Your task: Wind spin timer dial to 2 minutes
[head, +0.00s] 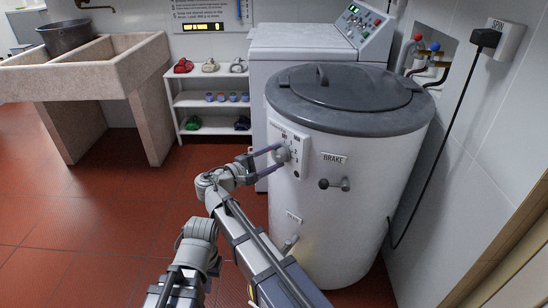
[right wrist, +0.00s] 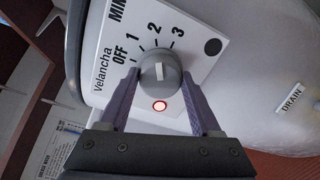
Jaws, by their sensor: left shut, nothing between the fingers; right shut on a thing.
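The spin timer dial (right wrist: 159,74) is a round grey knob on a white panel marked OFF, 1, 2 and 3. Its white pointer line stands upright in the right wrist view, at or very near the 2 mark (right wrist: 153,28). The dial also shows on the front of the spin drum in the head view (head: 281,155). My right gripper (right wrist: 161,80) is shut on the dial, one purple finger on each side. It also shows in the head view (head: 277,162). My left arm (head: 198,258) is low in the head view, away from the drum; its fingertips are not clearly visible.
A red light (right wrist: 159,106) glows below the dial. The spin drum (head: 350,220) has a grey lid (head: 345,85) and a brake lever (head: 335,184). A white washer (head: 300,40) stands behind. A shelf (head: 205,100) and stone sink (head: 130,70) are left. Open red floor lies left.

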